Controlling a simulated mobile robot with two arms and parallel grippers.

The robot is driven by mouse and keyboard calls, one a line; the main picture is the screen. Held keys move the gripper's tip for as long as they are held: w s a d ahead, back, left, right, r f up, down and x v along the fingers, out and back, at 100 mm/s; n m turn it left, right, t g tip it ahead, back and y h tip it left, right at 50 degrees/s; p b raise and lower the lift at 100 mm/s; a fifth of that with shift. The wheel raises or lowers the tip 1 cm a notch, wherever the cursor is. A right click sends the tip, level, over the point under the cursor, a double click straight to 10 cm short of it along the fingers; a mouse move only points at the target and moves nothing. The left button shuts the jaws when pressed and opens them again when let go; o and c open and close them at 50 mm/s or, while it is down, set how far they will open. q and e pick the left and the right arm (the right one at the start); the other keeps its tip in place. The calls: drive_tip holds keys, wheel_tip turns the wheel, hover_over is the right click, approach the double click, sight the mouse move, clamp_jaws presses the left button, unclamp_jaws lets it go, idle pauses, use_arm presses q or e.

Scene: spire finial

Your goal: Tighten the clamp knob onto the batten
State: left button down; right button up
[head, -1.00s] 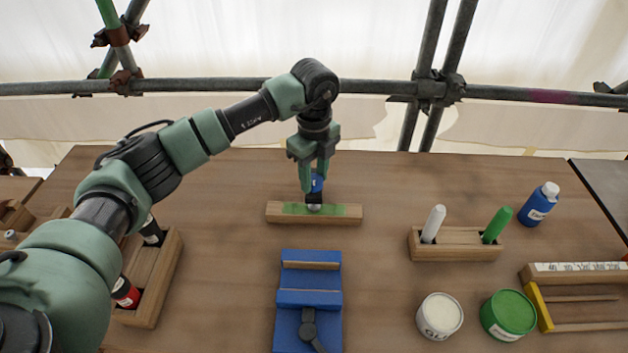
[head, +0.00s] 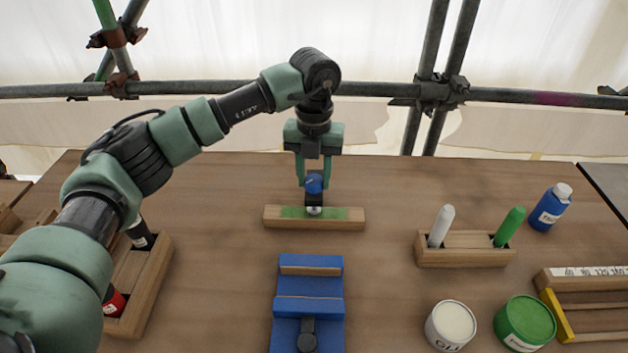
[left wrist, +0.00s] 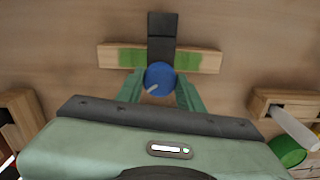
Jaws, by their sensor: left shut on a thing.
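The batten (head: 345,218) is a short wooden bar with a green patch on its middle, lying across the table. A small clamp with a blue round knob (head: 314,185) stands at its middle. In the left wrist view the clamp's dark body (left wrist: 162,40) crosses over the batten (left wrist: 205,60), and the blue knob (left wrist: 159,76) bears a pale mark. My left gripper (head: 314,178) points down from above and is shut on the knob, one finger on each side. Whether the clamp presses firmly on the batten cannot be told. My right gripper is not in view.
A blue fixture (head: 309,306) stands in front of the batten. At right are a wooden marker holder (head: 465,257), a blue bottle (head: 549,207), a white tub (head: 451,325) and a green tub (head: 525,324). A wooden rack (head: 150,285) is at left, beside my left arm.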

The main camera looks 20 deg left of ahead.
sight(314, 179)
use_arm(q)
drive_tip(key=m+b, duration=0.1)
drive_tip(key=m, duration=0.3)
drive_tip(key=shift+f+m+b, duration=0.1)
drive_tip(key=shift+m+b, duration=0.2)
drive_tip(key=shift+m, duration=0.1)
drive_tip(key=m+b, duration=0.1)
drive_tip(key=m, duration=0.4)
drive_tip(key=m+b, duration=0.1)
drive_tip(key=m, duration=0.4)
drive_tip(key=shift+m, duration=0.4)
drive_tip(key=m, duration=0.5)
drive_tip(key=shift+b, duration=0.4)
drive_tip(key=shift+m, duration=0.4)
drive_tip(key=c, duration=0.9)
unclamp_jaws()
drive_tip(key=shift+r+b, duration=0.3)
drive_tip(key=shift+r, duration=3.75)
